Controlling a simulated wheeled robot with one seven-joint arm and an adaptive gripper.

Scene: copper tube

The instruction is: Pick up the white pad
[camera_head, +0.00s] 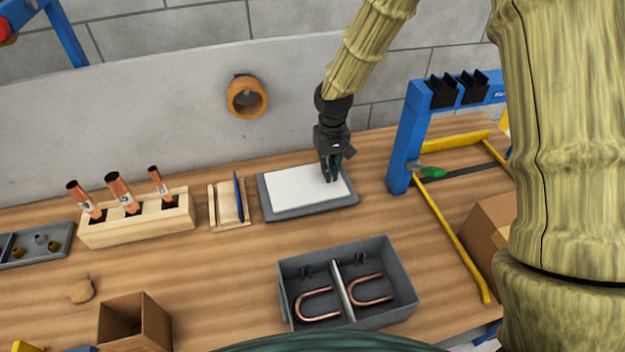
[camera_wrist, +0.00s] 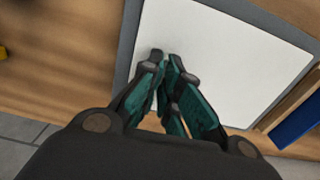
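The white pad (camera_head: 306,187) lies flat on a dark grey tray (camera_head: 268,214) on the wooden table. In the wrist view the pad (camera_wrist: 225,60) fills the upper middle, framed by the tray's grey edge (camera_wrist: 128,50). My gripper (camera_head: 331,178) points down over the pad's right part, near its back right corner. In the wrist view my gripper (camera_wrist: 167,65) has its teal and dark fingers drawn together, with nothing visible between the tips. I cannot tell whether the tips touch the pad.
Left of the tray stand a wooden holder with a blue plate (camera_head: 239,196) and a wooden block with copper tubes (camera_head: 137,218). A grey bin with bent copper tubes (camera_head: 290,284) is in front. A blue frame (camera_head: 402,150) and yellow bars (camera_head: 452,240) stand right.

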